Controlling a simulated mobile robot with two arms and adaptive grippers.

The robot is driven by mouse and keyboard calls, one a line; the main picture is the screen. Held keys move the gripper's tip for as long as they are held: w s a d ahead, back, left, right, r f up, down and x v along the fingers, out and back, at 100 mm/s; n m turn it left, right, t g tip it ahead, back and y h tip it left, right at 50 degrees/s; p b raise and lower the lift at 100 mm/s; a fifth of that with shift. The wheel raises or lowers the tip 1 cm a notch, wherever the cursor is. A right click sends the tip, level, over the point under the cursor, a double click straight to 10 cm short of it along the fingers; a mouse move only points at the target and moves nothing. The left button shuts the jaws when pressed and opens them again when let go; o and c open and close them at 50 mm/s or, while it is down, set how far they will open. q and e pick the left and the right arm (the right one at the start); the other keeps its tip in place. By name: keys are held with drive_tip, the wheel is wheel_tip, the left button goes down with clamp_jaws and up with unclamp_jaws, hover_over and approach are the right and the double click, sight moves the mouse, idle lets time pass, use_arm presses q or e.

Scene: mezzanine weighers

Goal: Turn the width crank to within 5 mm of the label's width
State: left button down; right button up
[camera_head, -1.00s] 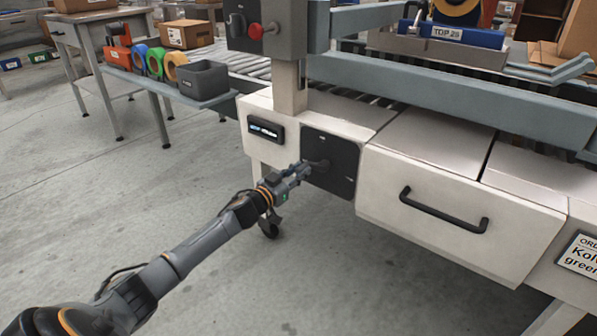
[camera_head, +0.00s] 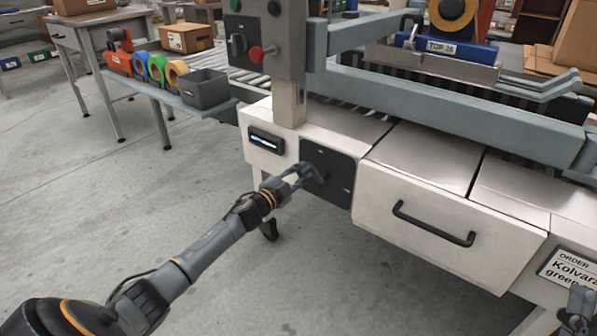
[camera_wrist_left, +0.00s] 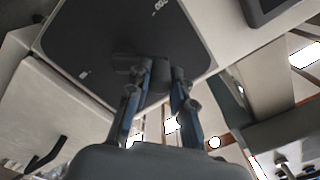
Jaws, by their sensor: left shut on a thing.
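The width crank (camera_wrist_left: 128,63) sits on a dark square plate (camera_head: 338,185) on the machine's white front. My left gripper (camera_head: 307,172) is shut on the crank's handle. In the left wrist view its two fingers (camera_wrist_left: 162,75) stand on either side of the grip, which they partly hide. A small lit display (camera_head: 265,139) is left of the plate; its figures are too small to read. An order card (camera_head: 572,268) reading "ORDER Kolvara green" is at the right edge. Part of my right gripper (camera_head: 577,311) shows at the lower right corner; its jaws are unclear.
A white drawer (camera_head: 440,217) with a black handle is right of the plate. A control box (camera_head: 262,40) with a red knob stands above on a post. A side table with tape rolls and a grey bin (camera_head: 205,88) is at the left. The floor in front is clear.

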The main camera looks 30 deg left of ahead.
use_arm(q)
drive_tip(key=m, duration=0.1)
drive_tip(key=d+r+m+p, duration=0.1)
drive_tip(key=m, duration=0.1)
drive_tip(key=shift+d+r+m, duration=0.1)
drive_tip(key=shift+d+m, duration=0.05)
drive_tip(key=shift+m, duration=0.15)
drive_tip(key=shift+s+d+r+m, duration=0.1)
drive_tip(key=shift+d+m, duration=0.25)
drive_tip(key=shift+m, duration=0.5)
drive_tip(key=shift+d+r+m, duration=0.1)
drive_tip(key=shift+d+m, duration=0.25)
drive_tip(key=shift+m, duration=0.5)
use_arm(e)
drive_tip(key=w+f+g+h, duration=0.1)
drive_tip(key=w+f+g, duration=0.3)
drive_tip(key=w+f, duration=0.1)
drive_tip(key=shift+a+f+g+h, duration=0.25)
drive_tip(key=shift+g+h, duration=0.05)
drive_tip(key=shift+h, duration=0.1)
drive_tip(key=shift+f, duration=0.1)
use_arm(q)
drive_tip(key=c, duration=1.2)
unclamp_jaws()
drive_tip(key=shift+o, duration=0.2)
drive_tip(key=s, duration=1.2)
drive_tip(key=shift+a, duration=0.45)
